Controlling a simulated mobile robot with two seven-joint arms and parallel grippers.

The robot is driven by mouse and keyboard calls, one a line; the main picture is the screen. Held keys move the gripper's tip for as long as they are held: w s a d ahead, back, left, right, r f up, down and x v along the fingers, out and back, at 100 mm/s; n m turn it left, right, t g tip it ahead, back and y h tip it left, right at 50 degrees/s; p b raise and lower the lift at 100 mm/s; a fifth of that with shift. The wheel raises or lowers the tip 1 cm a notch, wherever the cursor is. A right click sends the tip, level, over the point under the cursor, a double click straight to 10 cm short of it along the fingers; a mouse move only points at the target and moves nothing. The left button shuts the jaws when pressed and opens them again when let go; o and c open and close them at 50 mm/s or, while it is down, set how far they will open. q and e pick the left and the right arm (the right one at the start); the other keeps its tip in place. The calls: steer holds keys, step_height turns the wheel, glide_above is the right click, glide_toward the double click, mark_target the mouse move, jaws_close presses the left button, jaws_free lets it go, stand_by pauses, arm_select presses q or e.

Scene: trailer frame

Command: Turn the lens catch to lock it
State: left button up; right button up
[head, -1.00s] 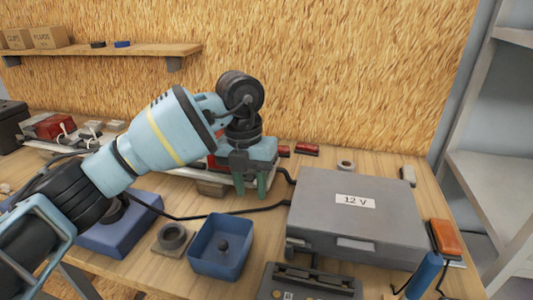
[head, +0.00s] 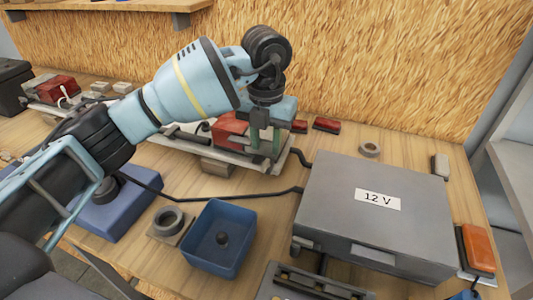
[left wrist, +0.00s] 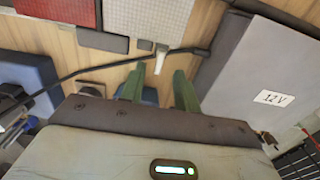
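The red lamp lens (head: 230,128) sits on a pale board at the back of the bench, partly hidden by my left arm. It also shows at the top left of the left wrist view (left wrist: 66,12). A small pale tab (left wrist: 161,62), which looks like the catch, sticks out from the lamp's edge, between and just beyond my fingertips. Its turn angle is hard to judge. My left gripper (head: 265,145) points down at the lamp's right end. Its green fingers (left wrist: 158,88) are apart, with nothing clearly held. My right gripper is not in view.
A grey "12 V" box (head: 335,190) stands right of the lamp, with a black cable (head: 240,192) running from it. A blue bin (head: 205,250), a grey ring (head: 169,219) and an orange lamp (head: 478,247) are nearer. Bare wood lies around the ring at the back (head: 369,149).

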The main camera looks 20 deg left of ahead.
mark_target(266, 161)
arm_select(q)
steer(key=shift+f, duration=2.05)
jaws_close()
